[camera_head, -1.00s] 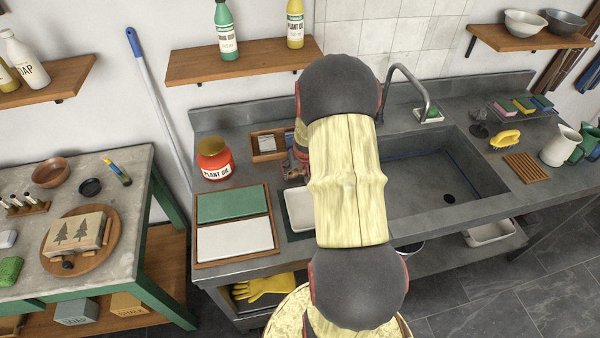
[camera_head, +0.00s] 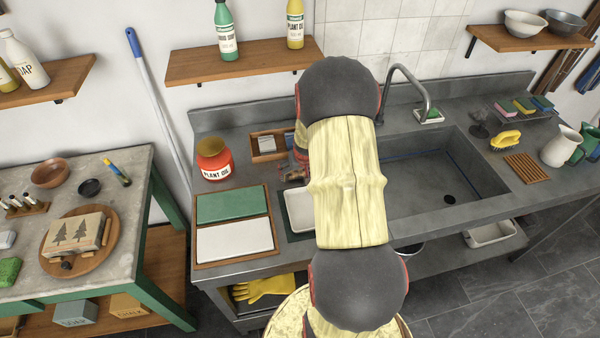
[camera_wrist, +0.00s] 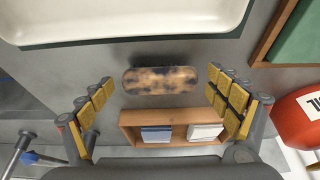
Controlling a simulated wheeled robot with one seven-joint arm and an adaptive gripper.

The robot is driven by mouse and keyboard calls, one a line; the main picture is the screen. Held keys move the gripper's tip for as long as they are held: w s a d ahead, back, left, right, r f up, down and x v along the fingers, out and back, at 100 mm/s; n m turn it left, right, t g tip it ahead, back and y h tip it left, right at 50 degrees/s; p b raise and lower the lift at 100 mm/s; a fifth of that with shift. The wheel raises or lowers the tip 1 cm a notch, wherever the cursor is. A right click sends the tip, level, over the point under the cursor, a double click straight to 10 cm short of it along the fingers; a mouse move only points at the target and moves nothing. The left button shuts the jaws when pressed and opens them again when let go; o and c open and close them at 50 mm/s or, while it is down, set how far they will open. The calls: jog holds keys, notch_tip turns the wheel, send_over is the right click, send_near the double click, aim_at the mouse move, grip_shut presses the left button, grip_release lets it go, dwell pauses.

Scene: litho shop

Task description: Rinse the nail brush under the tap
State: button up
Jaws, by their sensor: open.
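In the wrist view a brown, dark-mottled oblong block (camera_wrist: 160,80), which looks like the nail brush, lies on the grey counter. Its bristles do not show. My gripper (camera_wrist: 165,95) is open, with its yellow-padded fingers apart on either side of the block and nothing held. In the head view my arm hides the block and most of my gripper. The tap (camera_head: 412,82) is a grey curved spout behind the sink (camera_head: 425,195), right of my arm. No water is visible from it.
A wooden box (camera_wrist: 170,120) with blue and white blocks sits close to the brown block. A white tray (camera_wrist: 110,25) lies on its other side. The plant oil jar (camera_head: 215,160) stands left. A yellow brush (camera_head: 505,139) lies right of the sink. The sink basin looks empty.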

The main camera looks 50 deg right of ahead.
jog(key=p+v, duration=0.2)
jog(key=v, duration=1)
jog(key=shift+r, duration=0.25)
jog(key=w+a+r+n+t+y, duration=0.1)
jog(key=w+a+r+n, duration=0.1)
jog(key=a+r, duration=0.65)
jog(key=w+a+r+n, duration=0.1)
jog(key=a+r+n, duration=0.1)
jog(key=a+r, duration=0.65)
jog(key=s+a+r+n+y, duration=0.1)
jog(key=s+a+r+n, duration=0.1)
jog(key=s+a, duration=0.4)
jog(key=s+a+r+n+t+y, duration=0.1)
jog(key=s+a, duration=0.5)
jog(key=a, duration=0.8)
notch_tip(320, 180, up, 3)
jog(key=shift+s+a+f+n, duration=0.2)
jog(key=shift+a+n, duration=0.2)
jog(key=shift+n, duration=0.1)
jog(key=shift+c, duration=1.3)
